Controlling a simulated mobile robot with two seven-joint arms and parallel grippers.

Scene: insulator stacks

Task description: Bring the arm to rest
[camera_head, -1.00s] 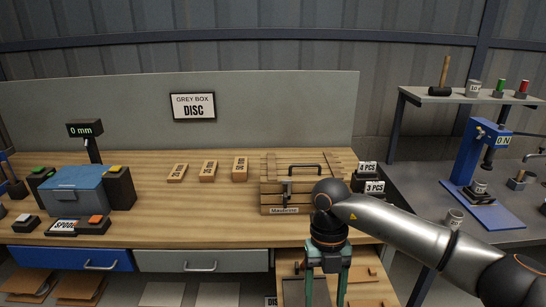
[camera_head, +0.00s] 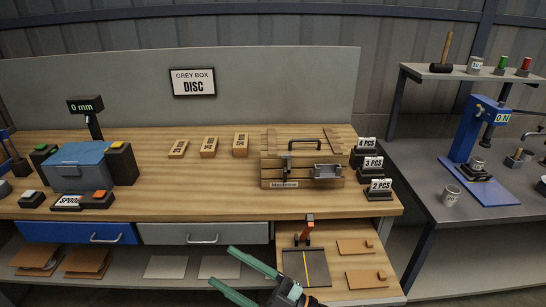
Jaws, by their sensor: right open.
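My right gripper (camera_head: 221,267) shows at the bottom edge, low in front of the bench. Its two long green fingers point left and are spread wide, with nothing between them. The dark gripper body is cut off by the lower frame edge, and most of the right arm is out of view. My left gripper is not in view.
The wooden bench (camera_head: 222,207) carries a wooden crate (camera_head: 271,173), a blue-grey box (camera_head: 80,168) and several small wooden blocks. Below, a low wooden board (camera_head: 325,292) holds a dark plate (camera_head: 304,268). A blue press (camera_head: 466,137) stands on the right table.

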